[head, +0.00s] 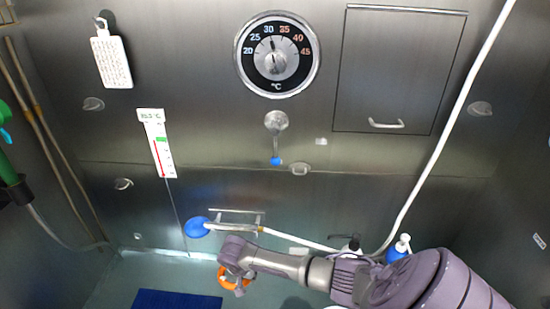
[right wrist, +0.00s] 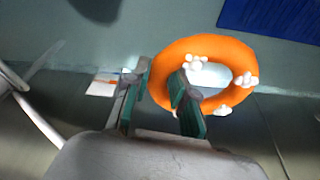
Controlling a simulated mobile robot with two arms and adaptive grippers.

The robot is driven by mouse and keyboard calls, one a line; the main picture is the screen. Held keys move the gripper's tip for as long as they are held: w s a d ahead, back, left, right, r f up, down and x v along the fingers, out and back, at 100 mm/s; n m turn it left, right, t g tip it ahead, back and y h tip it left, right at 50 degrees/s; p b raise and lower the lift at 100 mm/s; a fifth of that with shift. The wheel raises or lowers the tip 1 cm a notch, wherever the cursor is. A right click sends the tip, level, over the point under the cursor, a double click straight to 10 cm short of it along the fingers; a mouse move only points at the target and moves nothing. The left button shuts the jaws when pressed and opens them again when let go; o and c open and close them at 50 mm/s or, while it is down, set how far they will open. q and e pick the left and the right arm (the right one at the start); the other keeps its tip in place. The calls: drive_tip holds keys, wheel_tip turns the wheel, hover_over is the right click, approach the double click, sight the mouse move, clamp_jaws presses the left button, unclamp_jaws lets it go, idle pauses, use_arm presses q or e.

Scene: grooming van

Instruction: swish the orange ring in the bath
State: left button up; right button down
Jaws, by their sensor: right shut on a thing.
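The orange ring (head: 241,284) hangs at the end of my right arm, low in the middle of the head view. In the right wrist view the ring (right wrist: 238,50) bears white flower-like knobs. My right gripper (head: 234,272) is shut on the ring's near side. In the right wrist view one green-padded finger of this gripper (right wrist: 160,88) is at the ring's hole and the other is outside its rim. The gripper hides part of the ring in the head view. I cannot make out the bath's rim or a water surface clearly. My left gripper is not in view.
A blue mat (head: 175,300) lies on the teal floor. A blue round head on a white hose (head: 197,227) is by a wall rack. A blue and white bottle (head: 399,249) stands behind my arm. The steel wall carries a temperature dial (head: 277,54) and thermometer (head: 158,145).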

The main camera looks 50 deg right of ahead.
drive_tip(key=s+d+f+m+p, duration=0.1)
drive_tip(key=s+d+f+m, duration=0.1)
drive_tip(key=s+d+f, duration=0.4)
drive_tip(key=f+b, duration=0.4)
drive_tip(key=f, duration=0.1)
drive_tip(key=f+b, duration=0.5)
drive_tip(key=s+a+f+b, duration=0.1)
drive_tip(key=f+b, duration=0.4)
drive_tip(key=shift+f, duration=0.1)
drive_tip(key=shift+s, duration=0.15)
idle(1.1)
